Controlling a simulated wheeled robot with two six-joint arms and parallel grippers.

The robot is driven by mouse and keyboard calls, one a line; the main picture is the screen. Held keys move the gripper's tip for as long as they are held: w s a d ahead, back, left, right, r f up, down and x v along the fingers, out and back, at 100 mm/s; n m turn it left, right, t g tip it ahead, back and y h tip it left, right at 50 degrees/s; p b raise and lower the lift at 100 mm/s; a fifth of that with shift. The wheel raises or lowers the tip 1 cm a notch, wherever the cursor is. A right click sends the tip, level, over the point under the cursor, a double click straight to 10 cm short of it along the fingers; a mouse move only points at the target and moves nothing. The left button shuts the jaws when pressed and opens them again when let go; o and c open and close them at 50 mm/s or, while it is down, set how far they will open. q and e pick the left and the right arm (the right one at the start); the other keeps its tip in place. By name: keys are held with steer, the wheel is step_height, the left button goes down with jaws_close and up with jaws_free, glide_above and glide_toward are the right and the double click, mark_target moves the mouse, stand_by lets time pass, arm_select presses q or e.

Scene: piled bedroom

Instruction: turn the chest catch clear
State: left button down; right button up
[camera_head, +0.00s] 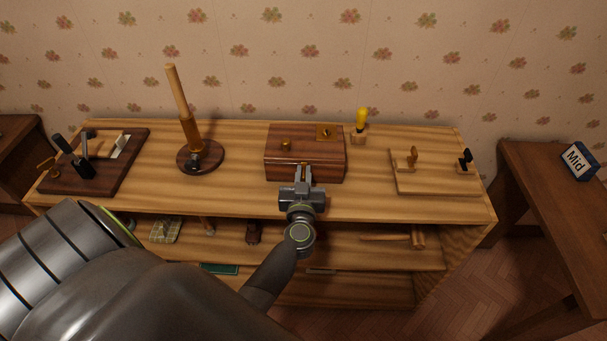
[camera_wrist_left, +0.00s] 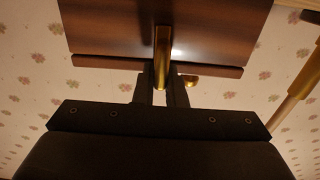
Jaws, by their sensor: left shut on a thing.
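The chest (camera_head: 284,171) is a reddish-brown wooden box on the long shelf top. It also fills the top of the left wrist view (camera_wrist_left: 105,28). A brass catch (camera_wrist_left: 162,45) shows as a narrow upright bar against the chest's front. My left gripper (camera_head: 303,170) is at the chest's front face, and its fingers are shut on the catch. A small brass knob (camera_head: 286,143) and a square brass plate (camera_head: 326,131) are on the lid. My right gripper is in neither view.
A wooden post on a round base (camera_head: 201,154) stands left of the chest. A yellow-handled tool (camera_head: 361,119) stands close behind right. A board with brackets (camera_head: 430,182) lies at the right, a dark-framed board (camera_head: 127,172) at the far left. A mallet (camera_head: 392,238) lies below.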

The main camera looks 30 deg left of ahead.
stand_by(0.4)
arm_select(q)
steer(key=shift+a+r+n+p, duration=0.1)
steer(key=shift+n+p, duration=0.4)
steer(key=shift+n, duration=0.2)
steer(key=shift+s+a+n+p, duration=0.1)
steer(key=shift+n+p, duration=0.2)
steer(key=shift+n, duration=0.3)
steer(key=shift+s+a+n+p, duration=0.1)
steer(key=shift+n+p, duration=0.15)
steer(key=shift+n, duration=0.35)
steer(key=shift+a+n, duration=0.1)
steer(key=shift+n, duration=0.8)
steer(key=n, duration=0.2)
steer(key=shift+s+a+f+n+p, duration=0.15)
steer(key=shift+f+n+p, duration=0.2)
steer(key=shift+n, duration=0.05)
steer(key=n, duration=0.4)
steer(key=shift+s+a+f, duration=0.1)
steer(key=shift+a+f, duration=0.1)
steer(key=shift+f, duration=0.15)
steer(key=shift+f+n+b, duration=0.2)
steer(key=shift+n+b, duration=0.25)
steer(key=shift+n, duration=0.9)
steer(key=shift+f+n+b, duration=0.15)
steer(key=shift+n+b, duration=0.25)
steer(key=shift+n, duration=0.95)
